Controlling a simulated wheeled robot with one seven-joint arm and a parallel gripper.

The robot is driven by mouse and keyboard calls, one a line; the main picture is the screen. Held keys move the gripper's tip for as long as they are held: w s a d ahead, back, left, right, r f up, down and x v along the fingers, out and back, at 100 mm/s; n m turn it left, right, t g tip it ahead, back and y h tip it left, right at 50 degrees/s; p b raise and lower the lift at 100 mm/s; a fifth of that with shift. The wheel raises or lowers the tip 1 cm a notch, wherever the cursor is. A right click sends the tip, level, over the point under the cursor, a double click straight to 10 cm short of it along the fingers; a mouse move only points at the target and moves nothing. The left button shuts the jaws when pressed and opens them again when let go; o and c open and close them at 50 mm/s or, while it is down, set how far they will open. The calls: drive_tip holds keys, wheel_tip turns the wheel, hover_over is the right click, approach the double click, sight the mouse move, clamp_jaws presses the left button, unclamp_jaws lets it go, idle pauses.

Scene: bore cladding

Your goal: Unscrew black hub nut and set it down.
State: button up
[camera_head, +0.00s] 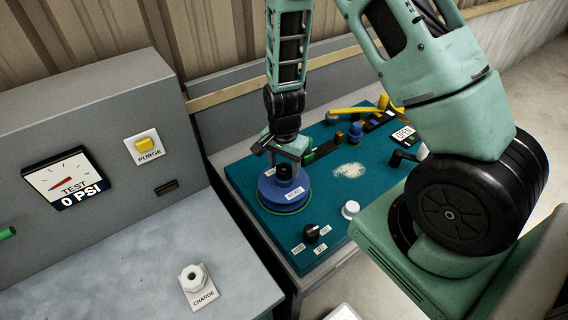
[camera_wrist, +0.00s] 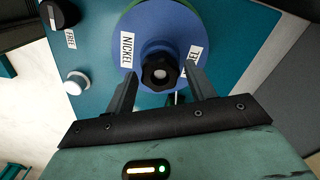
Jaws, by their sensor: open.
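The black hub nut (camera_wrist: 160,71) sits at the centre of a round blue disc (camera_wrist: 174,22) labelled NICKEL, on the teal panel. In the head view the nut (camera_head: 285,172) shows as a small dark knob on top of the blue disc (camera_head: 284,192). My gripper (camera_wrist: 160,80) is open, with one finger on each side of the nut and visible space between fingers and nut. In the head view my gripper (camera_head: 287,160) points down over the disc. Whether the fingertips reach the nut's full depth cannot be told.
The teal panel (camera_head: 247,172) also carries a black selector knob (camera_head: 312,232), a white knob (camera_head: 350,209), a blue knob (camera_head: 356,131) and a yellow lever (camera_head: 352,111). A grey console with a 0 PSI gauge (camera_head: 67,180) stands at left. Its counter (camera_head: 130,265) has free room.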

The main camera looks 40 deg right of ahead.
drive_tip(key=shift+m, duration=0.8)
drive_tip(key=shift+m+p, duration=0.4)
drive_tip(key=shift+m, duration=0.5)
drive_tip(key=c, duration=0.5)
drive_tip(key=shift+n, duration=0.9)
drive_tip(key=shift+c, duration=0.2)
drive_tip(key=shift+n, duration=0.9)
